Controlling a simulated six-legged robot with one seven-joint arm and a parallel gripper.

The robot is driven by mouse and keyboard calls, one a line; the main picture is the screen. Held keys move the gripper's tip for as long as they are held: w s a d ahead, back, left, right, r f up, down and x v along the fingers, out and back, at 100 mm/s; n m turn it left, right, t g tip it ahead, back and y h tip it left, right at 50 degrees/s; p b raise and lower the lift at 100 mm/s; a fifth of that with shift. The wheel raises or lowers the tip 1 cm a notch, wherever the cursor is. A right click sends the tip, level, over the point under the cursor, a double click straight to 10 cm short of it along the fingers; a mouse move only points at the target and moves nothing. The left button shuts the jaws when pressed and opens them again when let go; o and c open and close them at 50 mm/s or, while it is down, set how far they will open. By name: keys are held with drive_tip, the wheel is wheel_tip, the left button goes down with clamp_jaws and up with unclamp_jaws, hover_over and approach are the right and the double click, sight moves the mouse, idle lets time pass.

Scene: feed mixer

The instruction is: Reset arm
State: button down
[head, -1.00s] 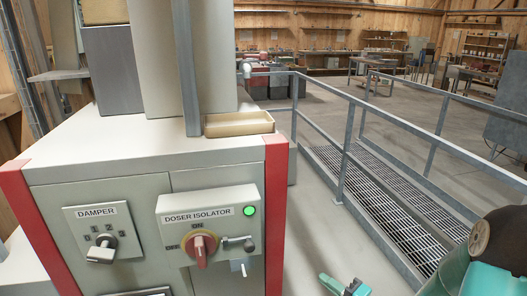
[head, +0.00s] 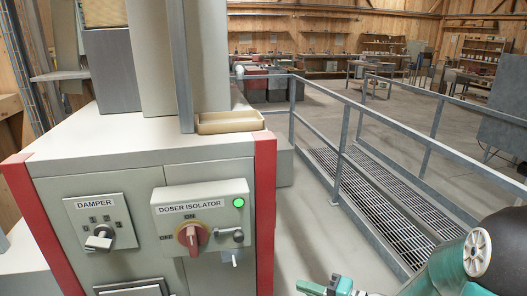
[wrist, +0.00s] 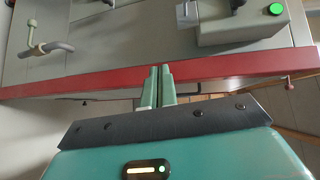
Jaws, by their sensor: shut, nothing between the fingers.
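My gripper (head: 337,287) is at the bottom edge of the head view, right of the cabinet and clear of it. In the wrist view my gripper's two fingers (wrist: 158,76) are together, with nothing between them. Behind them is the cabinet's red edge strip (wrist: 95,81). The grey cabinet (head: 110,160) carries a DOSER ISOLATOR box (head: 175,250) with a red rotary handle (head: 191,238) standing roughly upright and a lit green lamp (head: 238,202). Left of it is a DAMPER panel (head: 90,214) with a grey knob (head: 100,241).
A beige tray (head: 232,122) sits on the cabinet top beside a grey post. Metal railings (head: 345,113) and a grated walkway (head: 385,195) lie to the right. Bare concrete floor (head: 306,225) shows between cabinet and walkway. Workbenches stand far back.

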drive_tip(key=s+a+r+n+g+h, duration=0.2)
drive_tip(key=s+n+g+h, duration=0.15)
drive_tip(key=s, duration=0.25)
drive_tip(key=s+a+r+n+g+h, duration=0.2)
drive_tip(key=s+g, duration=0.2)
drive_tip(key=s, duration=0.1)
drive_tip(key=s+d+r+t+h, duration=0.4)
drive_tip(key=d+r+h, duration=0.4)
drive_tip(key=r, duration=0.1)
drive_tip(key=shift+d+r+t, duration=0.25)
drive_tip(key=shift+d+t, duration=0.1)
drive_tip(key=shift+d, duration=0.05)
drive_tip(key=shift+a+n+h, duration=0.15)
drive_tip(key=shift+n+h, duration=0.1)
drive_tip(key=shift+n, duration=0.1)
